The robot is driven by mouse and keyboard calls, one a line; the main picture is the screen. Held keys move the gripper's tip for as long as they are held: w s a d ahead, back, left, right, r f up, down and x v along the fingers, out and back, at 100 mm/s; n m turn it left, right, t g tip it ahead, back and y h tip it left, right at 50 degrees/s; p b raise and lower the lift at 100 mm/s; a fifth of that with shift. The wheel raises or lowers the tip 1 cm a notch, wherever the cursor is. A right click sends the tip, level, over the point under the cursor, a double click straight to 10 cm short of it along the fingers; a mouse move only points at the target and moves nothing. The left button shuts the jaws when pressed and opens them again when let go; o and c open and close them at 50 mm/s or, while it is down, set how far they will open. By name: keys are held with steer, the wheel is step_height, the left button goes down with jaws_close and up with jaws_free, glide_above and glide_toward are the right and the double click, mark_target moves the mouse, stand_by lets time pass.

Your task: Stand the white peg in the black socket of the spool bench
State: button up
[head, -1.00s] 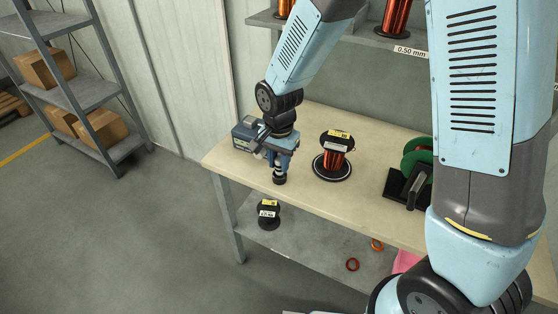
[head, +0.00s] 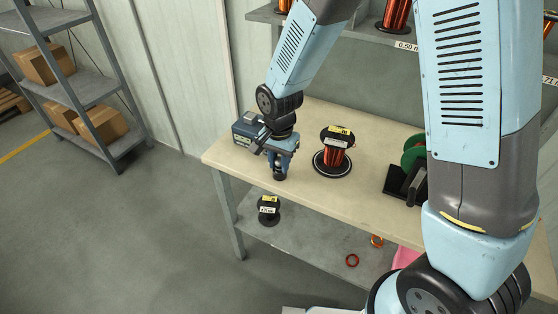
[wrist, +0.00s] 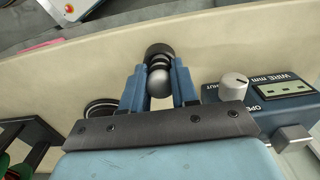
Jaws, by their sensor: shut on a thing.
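My gripper (head: 279,170) is low over the bench top (head: 225,160) near its left end, pointing down. In the wrist view its two blue fingers (wrist: 160,85) are shut on the peg (wrist: 157,82), whose rounded pale-grey end shows between them. The black socket (wrist: 158,48) shows as a dark round piece just beyond the fingertips, and in the head view it is a small dark piece (head: 279,177) under the gripper. The peg lines up with the socket. Its lower end is hidden, so I cannot tell how deep it sits.
A blue meter box (head: 248,130) stands close behind and left of the gripper. A copper wire spool (head: 333,155) stands close to its right. A green spool on a black stand (head: 408,172) is farther right. A dark spool (head: 268,210) sits on the lower shelf.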

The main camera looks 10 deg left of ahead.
steer(key=o, duration=1)
step_height(320, 180, up, 14)
steer(key=d+r+n+t, duration=0.2)
steer(key=d+r, duration=0.9)
steer(key=d, duration=0.5)
steer(key=s+d+r+t, duration=0.1)
steer(key=s+d+r, duration=0.1)
steer(key=s+d, duration=0.2)
steer(key=s+d+r+n+t, duration=0.1)
steer(key=s+d+r, duration=0.1)
steer(key=s+d, duration=0.2)
steer(key=s+d+r+n+t, duration=0.1)
steer(key=s+d+r, duration=0.1)
steer(key=s+d, duration=0.2)
steer(key=shift+d+r+t, duration=0.1)
steer(key=shift+d+t, duration=0.2)
steer(key=shift+d, duration=1.15)
